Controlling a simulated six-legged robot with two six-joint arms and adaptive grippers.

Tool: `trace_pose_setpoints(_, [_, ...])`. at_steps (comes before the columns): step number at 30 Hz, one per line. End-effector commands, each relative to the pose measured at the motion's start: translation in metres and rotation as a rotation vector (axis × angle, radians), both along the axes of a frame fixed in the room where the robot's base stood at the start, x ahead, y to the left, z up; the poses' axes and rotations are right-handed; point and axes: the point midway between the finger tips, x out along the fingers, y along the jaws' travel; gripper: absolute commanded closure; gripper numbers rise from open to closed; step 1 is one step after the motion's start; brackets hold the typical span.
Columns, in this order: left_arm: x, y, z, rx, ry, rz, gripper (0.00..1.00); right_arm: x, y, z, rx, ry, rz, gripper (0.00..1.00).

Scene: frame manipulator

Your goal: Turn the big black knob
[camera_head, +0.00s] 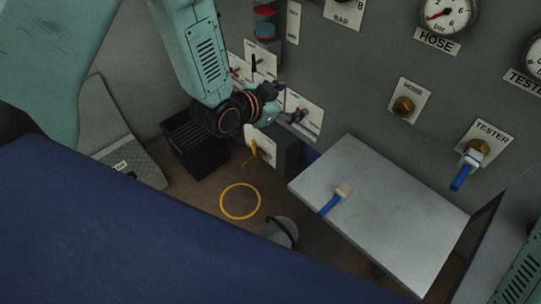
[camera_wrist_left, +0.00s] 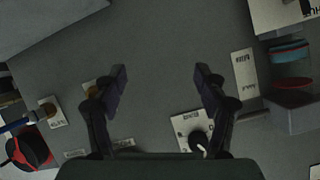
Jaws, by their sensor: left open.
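In the left wrist view a dark, rounded knob (camera_wrist_left: 198,140) sits on a white plate (camera_wrist_left: 183,123) on the grey panel. It is beside the right-hand finger, partly hidden by it, and not between the fingertips. My left gripper (camera_wrist_left: 160,75) is open and empty, with its fingers spread before bare panel. In the head view my left gripper (camera_head: 288,106) is in front of the panel's white plates and covers some of them. A narrow black handle (camera_head: 254,63) shows on a plate above it. I cannot tell which control there is the big black knob. My right gripper is not in view.
A grey shelf (camera_head: 375,215) with a blue-handled brush (camera_head: 332,201) projects at the right. A blue-handled tester valve (camera_head: 464,172) and a brass hose fitting (camera_head: 403,107) stick out from the panel. A black crate (camera_head: 190,145) and a bucket (camera_head: 281,232) stand below.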

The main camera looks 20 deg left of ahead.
Motion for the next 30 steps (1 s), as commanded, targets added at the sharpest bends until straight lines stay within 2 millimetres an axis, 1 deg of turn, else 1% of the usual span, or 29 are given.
trace_pose_setpoints(1, [-0.005,0.000,-0.010,-0.002,0.023,0.007,0.28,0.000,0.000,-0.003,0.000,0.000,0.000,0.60])
trace_pose_setpoints(3, [-0.011,0.001,-0.020,-0.007,0.052,0.016,0.28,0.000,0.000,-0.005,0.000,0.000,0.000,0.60])
trace_pose_setpoints(18, [-0.061,0.006,-0.088,-0.039,0.255,0.104,0.28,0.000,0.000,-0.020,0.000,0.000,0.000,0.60])
trace_pose_setpoints(24, [-0.077,0.008,-0.106,-0.047,0.314,0.132,0.28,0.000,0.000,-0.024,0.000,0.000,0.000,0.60])
trace_pose_setpoints(30, [-0.084,0.008,-0.112,-0.050,0.339,0.144,0.28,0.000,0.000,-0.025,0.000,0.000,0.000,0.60])
